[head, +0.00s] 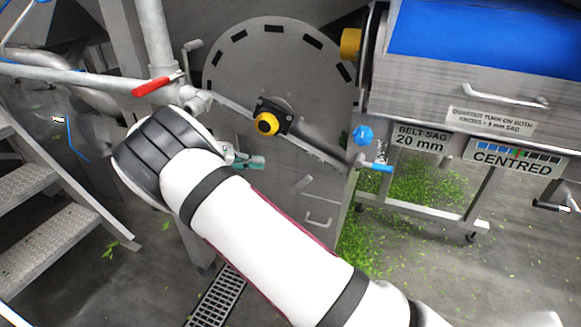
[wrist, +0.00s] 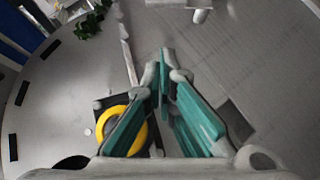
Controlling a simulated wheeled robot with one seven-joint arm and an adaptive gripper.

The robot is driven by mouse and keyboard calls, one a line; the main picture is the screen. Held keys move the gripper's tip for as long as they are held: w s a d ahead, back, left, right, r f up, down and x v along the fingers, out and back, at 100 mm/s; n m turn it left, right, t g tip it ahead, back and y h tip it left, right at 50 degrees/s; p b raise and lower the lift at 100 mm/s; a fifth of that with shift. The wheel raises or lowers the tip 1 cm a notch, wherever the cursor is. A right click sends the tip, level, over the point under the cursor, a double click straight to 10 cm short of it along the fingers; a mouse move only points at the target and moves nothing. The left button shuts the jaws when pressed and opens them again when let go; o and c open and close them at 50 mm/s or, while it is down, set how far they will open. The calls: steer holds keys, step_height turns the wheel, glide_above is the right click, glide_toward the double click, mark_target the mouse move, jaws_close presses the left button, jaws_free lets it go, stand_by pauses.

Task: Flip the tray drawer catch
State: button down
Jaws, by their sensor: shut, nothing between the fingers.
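My gripper (head: 250,161) reaches in front of the grey machine, beside the large round disc. In the wrist view its teal fingers (wrist: 164,62) are together and empty. A grey drawer front (head: 325,200) with a pale handle (head: 318,222) lies below and right of the gripper in the head view. A small pale fitting (head: 303,183) sits above that handle; it may be the catch, but it is too small to tell its position. In the wrist view, a pale handle-like part (wrist: 200,14) shows at the top edge, apart from the fingers.
A yellow-ringed knob (head: 266,123) on the disc (head: 235,65) is close to my gripper; it also shows in the wrist view (wrist: 138,130). A red-handled pipe valve (head: 152,86) is at left. A blue knob (head: 363,134) is at right. Greens litter the floor.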

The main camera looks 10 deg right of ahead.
steer(key=b, duration=0.3)
glide_above(302, 181)
steer(key=w+a, duration=0.3)
steer(key=a, duration=0.2)
step_height(302, 181, down, 4)
steer(key=f, duration=0.1)
steer(key=shift+s+d+f+b, duration=0.35)
steer(key=shift+s+d+f, duration=0.05)
steer(key=shift+d, duration=0.25)
steer(key=shift+s+d+f+b, duration=0.35)
steer(key=shift+s+d+f, duration=0.05)
steer(key=shift+d, duration=0.2)
